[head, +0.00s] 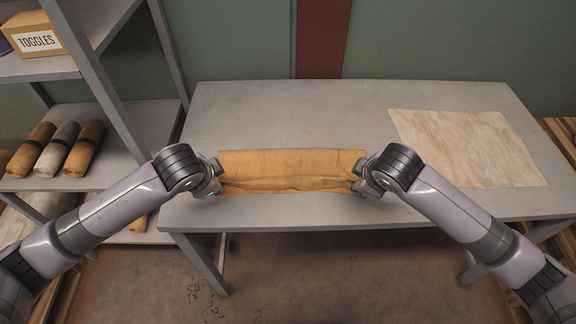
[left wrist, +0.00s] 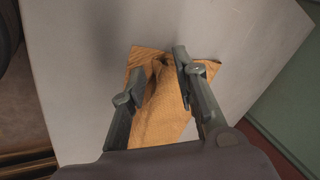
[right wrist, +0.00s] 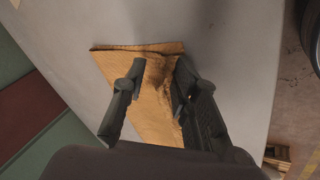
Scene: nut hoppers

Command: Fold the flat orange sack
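The orange sack (head: 290,164) lies on the grey table near its front edge as a long, narrow strip. A raised crease runs along its length. My left gripper (head: 217,176) is at the sack's left end. My right gripper (head: 358,176) is at the right end. In the right wrist view its fingers (right wrist: 162,75) likewise have gathered cloth (right wrist: 152,110) between them. The exact finger contact is partly hidden.
A pale, wood-patterned sheet (head: 468,148) lies flat on the right of the table (head: 290,105). A grey shelf (head: 125,110) on the left holds rolled sacks (head: 58,150) and a box marked TOGGLES (head: 34,36). The table behind the sack is clear.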

